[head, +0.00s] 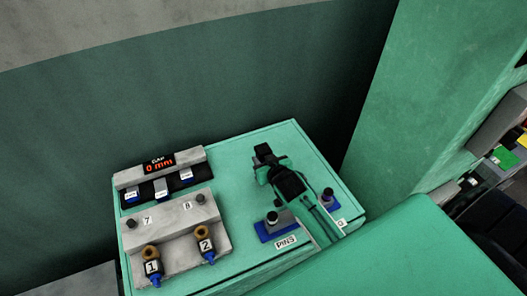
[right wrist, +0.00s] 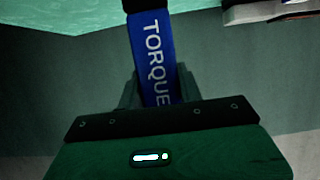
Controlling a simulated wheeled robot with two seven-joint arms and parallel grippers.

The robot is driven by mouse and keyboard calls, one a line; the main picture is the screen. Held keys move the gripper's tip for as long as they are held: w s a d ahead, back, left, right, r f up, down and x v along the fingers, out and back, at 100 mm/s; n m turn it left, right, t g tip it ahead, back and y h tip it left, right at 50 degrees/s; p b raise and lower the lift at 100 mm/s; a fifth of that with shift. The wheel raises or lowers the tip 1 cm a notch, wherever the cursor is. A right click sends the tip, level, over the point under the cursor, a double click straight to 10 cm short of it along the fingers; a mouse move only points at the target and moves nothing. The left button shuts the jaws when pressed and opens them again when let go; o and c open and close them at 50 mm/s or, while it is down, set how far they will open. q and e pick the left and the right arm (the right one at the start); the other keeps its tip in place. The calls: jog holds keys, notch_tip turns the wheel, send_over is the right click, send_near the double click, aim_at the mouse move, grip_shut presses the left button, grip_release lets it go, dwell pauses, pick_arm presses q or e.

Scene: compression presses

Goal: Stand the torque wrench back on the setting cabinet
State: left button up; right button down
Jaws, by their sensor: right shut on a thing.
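The torque wrench (right wrist: 153,55) has a blue handle marked TORQUE in the right wrist view, with a black part at its upper end. My right gripper (right wrist: 155,85) is shut on that handle. In the head view my right gripper (head: 268,160) is above the right part of the green setting cabinet (head: 235,160). There it hides most of the wrench. I cannot tell whether the wrench touches the cabinet top. My left gripper is not in view.
On the cabinet stand a grey display unit (head: 190,158), a grey rack (head: 175,222) with tools 1 (head: 152,268) and 2 (head: 206,247), a blue holder (head: 268,232) by the PINS label, and another blue holder (head: 332,207). Bare top shows behind my gripper.

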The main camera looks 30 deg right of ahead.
jog(key=shift+f, duration=0.7)
jog(key=shift+f, duration=0.2)
jog(key=c, duration=0.9)
grip_release()
jog(key=shift+f, duration=0.1)
jog(key=shift+s, duration=0.15)
jog(key=b+v, duration=0.2)
jog(key=v, duration=1)
